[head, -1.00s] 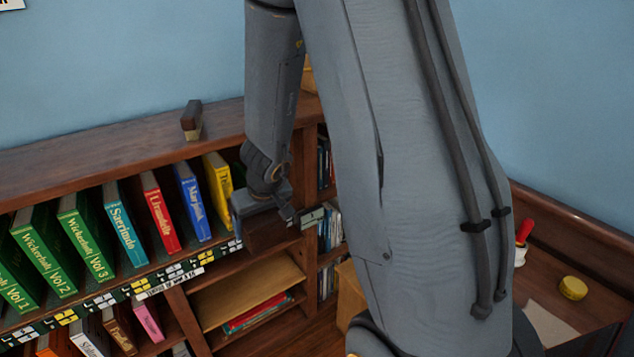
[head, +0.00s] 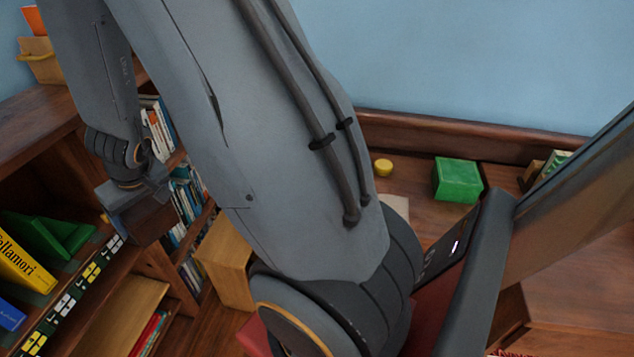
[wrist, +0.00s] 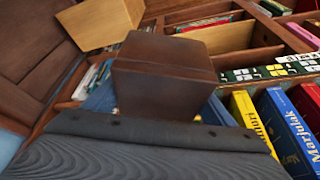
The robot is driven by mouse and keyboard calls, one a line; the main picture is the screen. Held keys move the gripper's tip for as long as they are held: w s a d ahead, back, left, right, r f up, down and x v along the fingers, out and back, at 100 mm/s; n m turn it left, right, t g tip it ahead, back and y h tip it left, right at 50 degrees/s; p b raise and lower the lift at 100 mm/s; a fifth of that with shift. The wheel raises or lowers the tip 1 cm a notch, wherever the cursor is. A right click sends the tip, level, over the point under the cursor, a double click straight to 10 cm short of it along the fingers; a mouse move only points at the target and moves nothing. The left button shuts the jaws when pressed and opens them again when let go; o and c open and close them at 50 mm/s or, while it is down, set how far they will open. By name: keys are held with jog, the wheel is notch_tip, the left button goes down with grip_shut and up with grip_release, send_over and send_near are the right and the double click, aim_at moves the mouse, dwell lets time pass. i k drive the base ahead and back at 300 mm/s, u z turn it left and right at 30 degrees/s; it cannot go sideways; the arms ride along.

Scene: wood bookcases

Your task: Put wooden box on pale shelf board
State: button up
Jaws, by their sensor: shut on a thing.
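My gripper (head: 132,196) is shut on a dark brown wooden box (head: 147,221), held in the air in front of the bookcase. The box (wrist: 165,75) fills the middle of the wrist view, with the gripper body below it. A pale shelf board (head: 136,312) lies in a lower bay of the bookcase, below the box in the head view. A pale surface in a compartment behind the box in the wrist view may be the same board (wrist: 219,38). The gap between box and board is hard to judge.
A pale wooden block (head: 226,262) stands on the floor right of the bookcase. A green box (head: 457,180) and a yellow round thing (head: 383,167) sit on a surface at the right. My arm hides much of the middle.

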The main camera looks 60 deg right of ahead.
aim_at(107, 332)
jog(key=z, duration=1.15)
jog(key=k, duration=0.4)
jog(key=z, duration=0.55)
